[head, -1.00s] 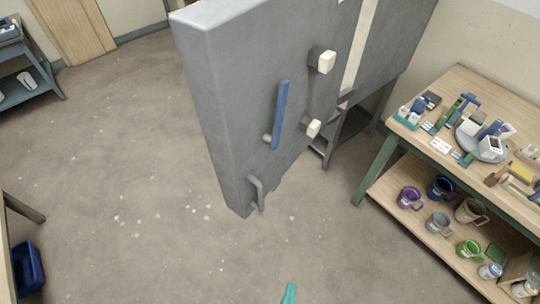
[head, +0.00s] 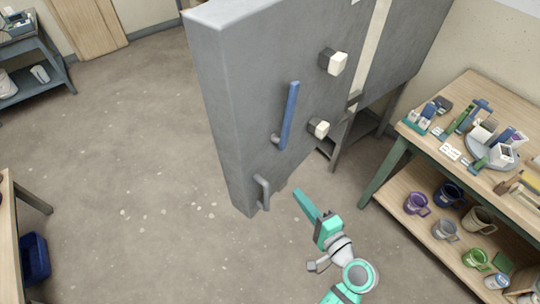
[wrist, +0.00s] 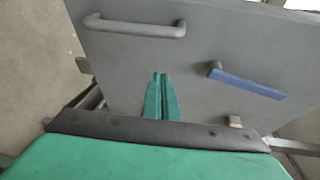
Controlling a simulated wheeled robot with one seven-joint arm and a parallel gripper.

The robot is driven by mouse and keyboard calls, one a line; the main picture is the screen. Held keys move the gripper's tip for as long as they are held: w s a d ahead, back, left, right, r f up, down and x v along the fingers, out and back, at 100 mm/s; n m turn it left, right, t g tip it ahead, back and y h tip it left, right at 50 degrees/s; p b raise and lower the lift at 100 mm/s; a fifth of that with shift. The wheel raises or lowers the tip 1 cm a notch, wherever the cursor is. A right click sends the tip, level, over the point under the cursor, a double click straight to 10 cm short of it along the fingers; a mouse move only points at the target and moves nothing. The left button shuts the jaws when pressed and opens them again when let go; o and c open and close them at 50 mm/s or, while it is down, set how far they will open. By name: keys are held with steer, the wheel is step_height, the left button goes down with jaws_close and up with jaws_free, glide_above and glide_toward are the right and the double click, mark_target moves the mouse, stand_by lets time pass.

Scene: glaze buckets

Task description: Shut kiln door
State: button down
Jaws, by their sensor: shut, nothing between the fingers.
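The grey kiln door (head: 245,100) stands swung open in the head view, with part of the kiln (head: 420,40) behind it to the right. The door bears a blue lever (head: 289,115), a grey bar handle (head: 264,191) near its bottom edge and two pale blocks. My gripper (head: 302,197) is shut and empty, low in front of the door, just right of the bar handle. In the wrist view my green fingers (wrist: 162,95) are together and point at the door face, between the bar handle (wrist: 135,27) and the blue lever (wrist: 248,83). I cannot tell whether they touch it.
A wooden bench (head: 478,82) with tools, and several mugs on its lower shelf (head: 428,228), stands at the right. A table (head: 10,240) and a blue bin (head: 36,258) are at the lower left. The floor (head: 140,150) left of the door is clear.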

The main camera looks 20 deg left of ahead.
mark_target(260, 150)
step_height(260, 150, up, 11)
steer(key=s+d+n+g+y, duration=0.2)
steer(key=n+g+y, duration=0.2)
steer(key=n+y, duration=0.1)
steer(key=x, duration=1.4)
steer(key=shift+w, duration=0.1)
